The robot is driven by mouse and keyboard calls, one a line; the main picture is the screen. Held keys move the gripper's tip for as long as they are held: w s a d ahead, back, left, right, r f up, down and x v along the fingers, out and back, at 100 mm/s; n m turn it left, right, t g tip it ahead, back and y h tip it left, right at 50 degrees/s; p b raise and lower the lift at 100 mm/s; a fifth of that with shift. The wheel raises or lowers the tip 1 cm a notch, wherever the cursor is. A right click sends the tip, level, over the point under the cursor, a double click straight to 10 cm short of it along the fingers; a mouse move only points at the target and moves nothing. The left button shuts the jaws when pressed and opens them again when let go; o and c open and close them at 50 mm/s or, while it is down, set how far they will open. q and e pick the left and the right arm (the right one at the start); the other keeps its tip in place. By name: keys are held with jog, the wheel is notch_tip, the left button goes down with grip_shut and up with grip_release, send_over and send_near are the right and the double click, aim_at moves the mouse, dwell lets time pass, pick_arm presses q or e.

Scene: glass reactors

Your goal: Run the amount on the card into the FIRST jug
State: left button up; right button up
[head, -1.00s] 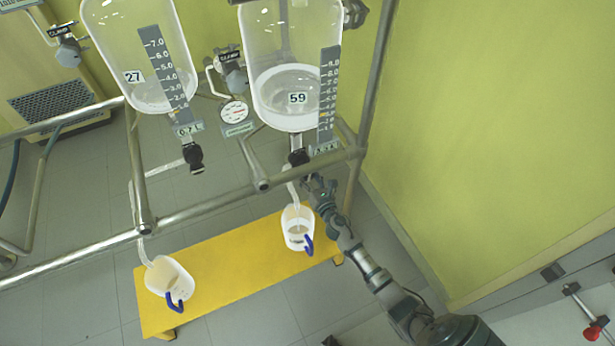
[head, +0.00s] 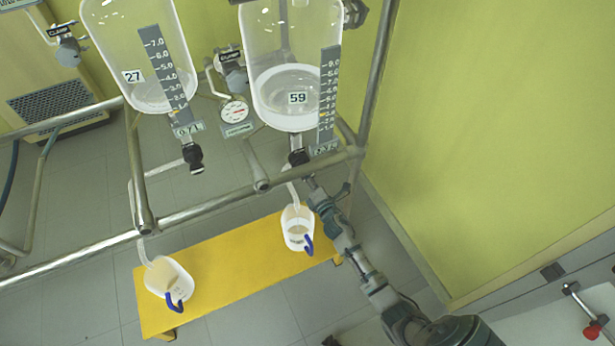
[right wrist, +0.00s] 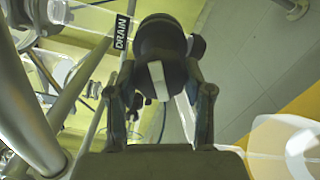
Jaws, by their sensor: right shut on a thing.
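My right gripper (right wrist: 160,100) is shut on a black drain valve knob (right wrist: 165,50) with a white mark, beside a DRAIN label (right wrist: 121,31). In the head view my right gripper (head: 309,181) reaches up to the black drain valve (head: 298,157) under the glass reactor marked 59 (head: 265,40). That reactor holds pale liquid, with a scale strip (head: 328,95) on its right. A white jug (head: 293,217) with a blue handle stands below its tube. A second such jug (head: 160,271) stands below the reactor marked 27 (head: 120,45). My left gripper and the card are not visible.
Both jugs stand on a yellow bench (head: 230,262). A metal rail frame (head: 200,211) crosses in front of the reactors. A dial gauge (head: 235,111) hangs between them. A green-yellow wall (head: 490,120) stands close on the right.

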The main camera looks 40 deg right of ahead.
jog(key=m, duration=0.3)
jog(key=shift+d, duration=0.2)
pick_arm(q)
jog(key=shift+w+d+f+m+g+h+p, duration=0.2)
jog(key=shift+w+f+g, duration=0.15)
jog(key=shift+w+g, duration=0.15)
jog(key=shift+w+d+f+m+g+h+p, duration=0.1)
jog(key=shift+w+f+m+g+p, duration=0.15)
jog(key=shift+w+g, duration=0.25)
pick_arm(e)
jog(key=shift+s+f+m, duration=0.1)
jog(key=shift+f+m, duration=0.05)
jog(key=shift+m, duration=0.95)
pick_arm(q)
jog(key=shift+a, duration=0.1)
pick_arm(e)
jog(key=o, duration=1.1)
jog(key=shift+d, duration=0.1)
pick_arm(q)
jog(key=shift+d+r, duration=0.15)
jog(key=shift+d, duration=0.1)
pick_arm(e)
jog(key=shift+o, duration=0.3)
